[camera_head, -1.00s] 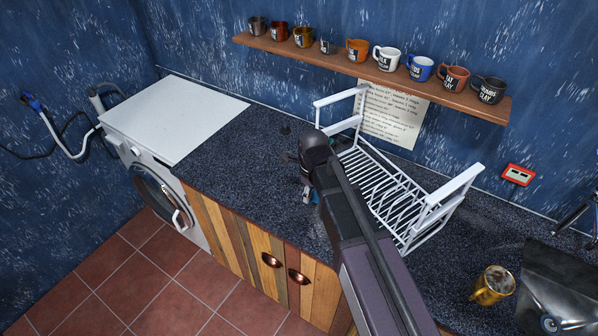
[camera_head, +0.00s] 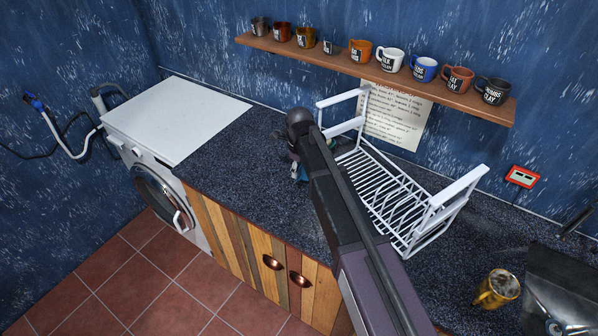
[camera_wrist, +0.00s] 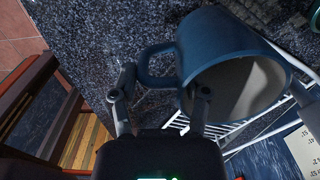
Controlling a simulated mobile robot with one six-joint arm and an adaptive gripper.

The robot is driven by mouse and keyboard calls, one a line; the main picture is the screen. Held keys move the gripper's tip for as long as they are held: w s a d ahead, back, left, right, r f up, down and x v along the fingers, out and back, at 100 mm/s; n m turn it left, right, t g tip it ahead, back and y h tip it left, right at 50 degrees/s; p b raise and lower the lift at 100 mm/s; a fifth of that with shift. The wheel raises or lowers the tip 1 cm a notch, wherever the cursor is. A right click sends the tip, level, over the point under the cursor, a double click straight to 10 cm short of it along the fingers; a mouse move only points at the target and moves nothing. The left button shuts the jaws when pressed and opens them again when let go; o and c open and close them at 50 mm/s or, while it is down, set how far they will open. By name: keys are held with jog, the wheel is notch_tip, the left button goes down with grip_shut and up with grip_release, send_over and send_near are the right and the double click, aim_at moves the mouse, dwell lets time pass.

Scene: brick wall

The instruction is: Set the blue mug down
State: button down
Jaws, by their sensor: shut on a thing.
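The blue mug (camera_wrist: 208,42) fills the upper middle of the wrist view, tilted so that its grey inside and rim face the camera. Its handle is on the left. My gripper (camera_wrist: 163,90) has one finger left of the handle and the other at the rim, and is shut on the mug. In the head view my gripper (camera_head: 297,168) is over the dark speckled counter (camera_head: 222,160), left of the dish rack. My arm hides most of the gripper and mug there. I cannot tell whether the mug touches the counter.
A white dish rack (camera_head: 398,212) stands close right of my arm. A shelf (camera_head: 390,82) with several mugs, including another blue one (camera_head: 424,69), hangs behind. A yellow mug (camera_head: 497,289) stands front right. Counter is free between gripper and white washing machine (camera_head: 175,118).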

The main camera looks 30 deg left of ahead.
jog(key=shift+a, duration=0.1)
jog(key=shift+w+a+f+b, duration=0.75)
jog(key=shift+w+a+b, duration=0.05)
jog(key=shift+w+a, duration=0.15)
jog(key=shift+f+b, duration=0.95)
jog(key=shift+c, duration=0.4)
grip_release()
jog(key=shift+s, duration=0.1)
jog(key=shift+f, duration=0.1)
